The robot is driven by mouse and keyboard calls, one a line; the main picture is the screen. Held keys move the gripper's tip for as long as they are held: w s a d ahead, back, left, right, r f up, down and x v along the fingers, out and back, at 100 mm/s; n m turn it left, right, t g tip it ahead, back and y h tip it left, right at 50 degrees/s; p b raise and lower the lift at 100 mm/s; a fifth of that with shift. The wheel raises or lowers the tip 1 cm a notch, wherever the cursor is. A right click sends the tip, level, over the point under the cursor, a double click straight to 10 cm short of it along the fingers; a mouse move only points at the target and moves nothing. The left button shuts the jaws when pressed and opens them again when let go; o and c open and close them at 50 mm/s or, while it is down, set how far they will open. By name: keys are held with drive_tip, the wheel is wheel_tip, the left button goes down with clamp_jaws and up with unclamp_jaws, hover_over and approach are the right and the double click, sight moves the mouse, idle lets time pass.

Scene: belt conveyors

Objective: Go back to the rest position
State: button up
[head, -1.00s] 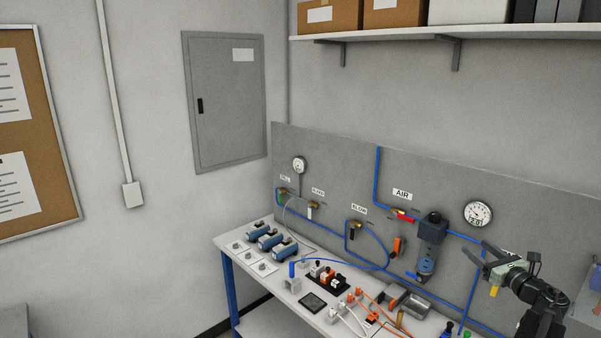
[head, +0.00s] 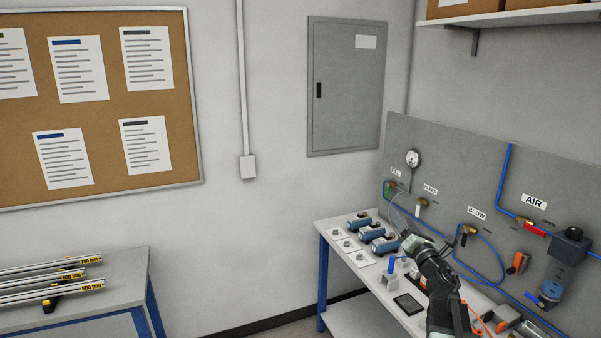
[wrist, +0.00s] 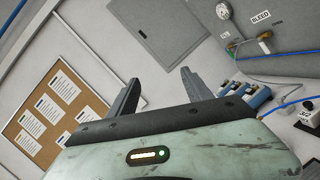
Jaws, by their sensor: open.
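My gripper (head: 408,238) is in the lower right of the head view, with my dark arm below it, in front of the workbench. In the wrist view its two fingers (wrist: 160,92) stand apart with nothing between them. The fingers point toward the wall and the grey cabinet (wrist: 162,30). In the head view the fingertips are small and hard to make out.
A workbench (head: 345,270) with blue devices (head: 372,234) and a grey panel with valves (head: 480,165) stands at the right. A table (head: 110,292) with long bars (head: 50,275) is at lower left. Wall and noticeboard (head: 100,110) lie behind. Floor between the tables looks clear.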

drive_tip(key=w+a+f+m+g+h+b, duration=0.2)
drive_tip(key=a+f+m+g+h, duration=0.15)
drive_tip(key=a+f+m, duration=0.65)
drive_tip(key=s+a+f+m+g+h, duration=0.1)
drive_tip(key=s+a+f+m+g, duration=0.2)
drive_tip(key=f+m, duration=0.2)
drive_tip(key=s+a+f+m+g, duration=0.2)
drive_tip(key=a+f+m+g, duration=0.15)
drive_tip(key=f, duration=0.25)
drive_tip(key=s+a+f+m+g+y, duration=0.1)
drive_tip(key=s+a+f+m+g, duration=0.1)
drive_tip(key=s, duration=0.5)
drive_tip(key=s+a+f+m+g+y, duration=0.1)
drive_tip(key=s+a+f+m+g, duration=0.1)
drive_tip(key=s+f+m+g, duration=0.3)
drive_tip(key=s+a+f+m+g+y, duration=0.1)
drive_tip(key=s+a+f+m+g, duration=0.1)
drive_tip(key=s, duration=0.7)
wheel_tip(320, 180, down, 2)
drive_tip(key=m+g, duration=0.1)
drive_tip(key=m, duration=0.2)
drive_tip(key=shift+s+a+f+g, duration=0.25)
drive_tip(key=shift+a+g, duration=0.05)
drive_tip(key=shift+a, duration=0.05)
drive_tip(key=shift+d, duration=0.1)
